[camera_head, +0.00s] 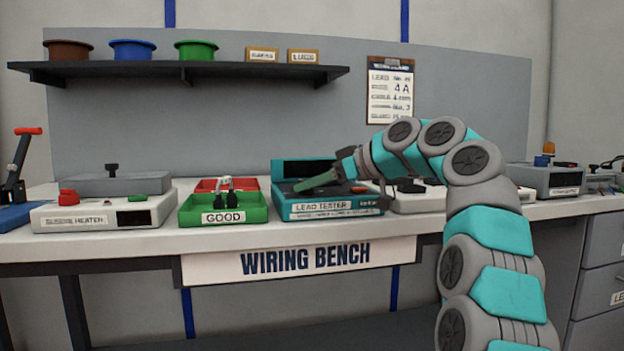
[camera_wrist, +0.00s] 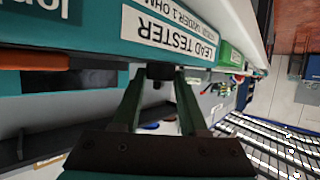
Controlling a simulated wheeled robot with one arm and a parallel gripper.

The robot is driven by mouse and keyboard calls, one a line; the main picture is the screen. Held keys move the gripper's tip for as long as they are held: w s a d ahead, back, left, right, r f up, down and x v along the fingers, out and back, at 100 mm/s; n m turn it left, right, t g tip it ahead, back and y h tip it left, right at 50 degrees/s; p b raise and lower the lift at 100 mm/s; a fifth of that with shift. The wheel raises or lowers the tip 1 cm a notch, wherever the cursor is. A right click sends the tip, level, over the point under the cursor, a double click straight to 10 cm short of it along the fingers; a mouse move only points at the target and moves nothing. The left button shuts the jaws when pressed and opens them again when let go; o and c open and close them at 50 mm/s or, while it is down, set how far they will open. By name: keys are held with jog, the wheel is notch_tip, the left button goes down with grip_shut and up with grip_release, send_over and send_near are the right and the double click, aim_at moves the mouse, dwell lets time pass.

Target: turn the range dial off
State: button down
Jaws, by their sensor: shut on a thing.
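The lead tester (camera_head: 283,206) is a teal box with a white label on the bench. It fills the upper part of the wrist view, where its label (camera_wrist: 170,30) appears upside down. My gripper (camera_head: 300,186) reaches over the tester from the right. In the wrist view my gripper (camera_wrist: 160,78) has its two green fingers closed in on a small black knob, which I take to be the range dial (camera_wrist: 160,71). The fingers hide part of it, and its pointer setting cannot be read. In the head view the dial is hidden by the fingers.
A green tray marked GOOD (camera_head: 246,215) with leads stands left of the tester, with a red tray (camera_head: 212,184) behind it. The sleeve heater (camera_head: 120,212) is farther left. A white device (camera_head: 420,203) stands close on the right. A shelf (camera_head: 240,70) runs above.

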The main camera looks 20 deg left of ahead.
dwell(0.3)
jog(key=shift+c, duration=2.2)
grip_release()
jog(key=v, duration=0.7)
jog(key=shift+d+r+p, duration=0.15)
jog(key=shift+d+p, duration=0.2)
